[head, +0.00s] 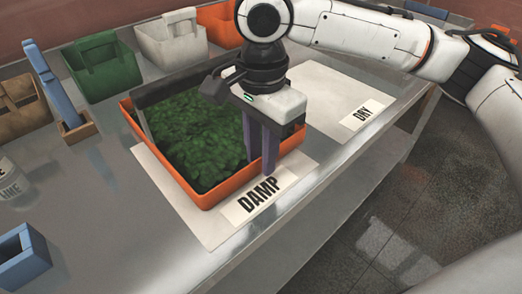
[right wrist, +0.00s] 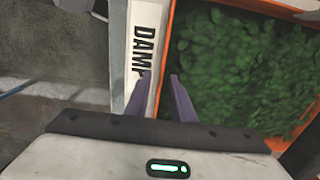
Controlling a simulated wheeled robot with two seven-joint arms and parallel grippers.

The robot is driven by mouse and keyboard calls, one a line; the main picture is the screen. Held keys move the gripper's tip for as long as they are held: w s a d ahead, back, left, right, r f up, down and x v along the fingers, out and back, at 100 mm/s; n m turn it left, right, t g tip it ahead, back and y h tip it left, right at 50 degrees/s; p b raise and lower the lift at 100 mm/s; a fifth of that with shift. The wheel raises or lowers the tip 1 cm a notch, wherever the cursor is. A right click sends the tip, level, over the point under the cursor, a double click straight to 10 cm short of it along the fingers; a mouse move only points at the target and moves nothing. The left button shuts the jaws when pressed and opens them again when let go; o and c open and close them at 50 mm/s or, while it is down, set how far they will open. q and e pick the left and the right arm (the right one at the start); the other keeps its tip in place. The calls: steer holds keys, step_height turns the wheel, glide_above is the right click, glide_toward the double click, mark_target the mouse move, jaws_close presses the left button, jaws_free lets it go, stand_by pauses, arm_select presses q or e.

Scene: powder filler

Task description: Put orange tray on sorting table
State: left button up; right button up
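The orange tray (head: 205,192), full of green leaves (head: 200,140), sits on the pale mat marked DAMP (head: 258,198) on the grey metal table (head: 105,215). My right gripper (head: 261,172) points down at the tray's near right wall. One purple finger is inside the tray and the other outside, with the rim between them. In the right wrist view the orange wall (right wrist: 163,75) shows between the spread fingers (right wrist: 160,90), with gaps beside it. My left gripper is not in view.
A blank mat marked DRY (head: 335,90) lies to the right. Green (head: 103,70), white (head: 170,42) and orange (head: 217,22) bins stand behind. A blue tool (head: 55,88) stands in a wooden holder at left. A blue box (head: 22,258) is at front left.

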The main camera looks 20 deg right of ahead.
step_height(320, 180, up, 12)
steer(key=p, duration=0.1)
steer(key=shift+r, duration=0.15)
stand_by(0.5)
steer(key=shift+s, duration=0.1)
